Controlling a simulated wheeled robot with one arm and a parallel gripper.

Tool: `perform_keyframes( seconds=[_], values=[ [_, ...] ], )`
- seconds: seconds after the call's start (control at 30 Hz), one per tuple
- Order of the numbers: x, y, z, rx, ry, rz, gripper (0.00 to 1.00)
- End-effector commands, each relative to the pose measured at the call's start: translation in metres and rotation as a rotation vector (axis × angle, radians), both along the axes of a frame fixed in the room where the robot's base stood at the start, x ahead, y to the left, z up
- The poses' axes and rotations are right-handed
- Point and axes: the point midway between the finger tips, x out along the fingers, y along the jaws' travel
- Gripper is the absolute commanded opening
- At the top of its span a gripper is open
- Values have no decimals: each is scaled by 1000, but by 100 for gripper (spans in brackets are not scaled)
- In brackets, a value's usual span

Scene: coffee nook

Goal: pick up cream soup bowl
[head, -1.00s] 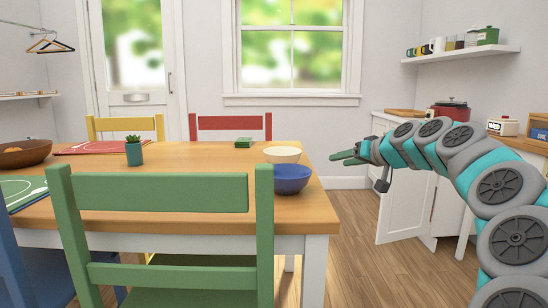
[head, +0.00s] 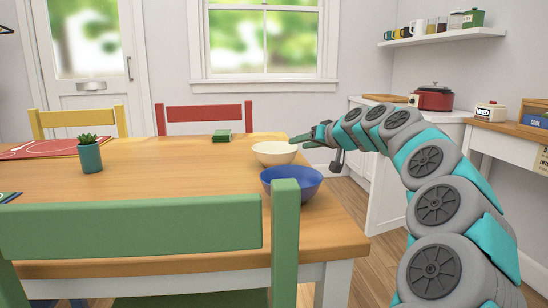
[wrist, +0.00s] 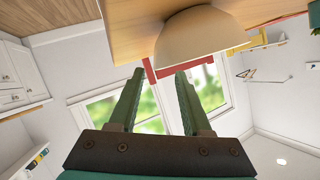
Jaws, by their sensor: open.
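The cream soup bowl (head: 274,153) stands upright on the wooden table (head: 140,190), near its right edge, just behind a blue bowl (head: 291,182). My gripper (head: 303,141) is in the air at the table's right edge, close to the right of the cream bowl and pointing left. In the wrist view the cream bowl (wrist: 200,45) shows large ahead of the fingertips. My gripper (wrist: 160,75) has its two green fingers apart with nothing between them. I cannot tell the exact gap between the fingertips and the bowl.
A green chair (head: 150,240) stands at the front of the table, its back partly overlapping the blue bowl. A potted plant (head: 89,153) and a small green stack (head: 221,136) are on the table. A counter with a red cooker (head: 431,97) stands at the right.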

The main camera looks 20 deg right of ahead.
Motion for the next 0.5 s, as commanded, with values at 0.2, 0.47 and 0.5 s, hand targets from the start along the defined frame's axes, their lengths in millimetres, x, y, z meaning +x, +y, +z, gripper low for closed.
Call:
perform_keyframes(
  seconds=[0.2,0.47,0.5],
  values=[
    [25,5,-16,-1,2,0,48],
    [43,8,-21,0,-1,-1,48],
    [43,8,-20,0,-1,0,48]
  ],
)
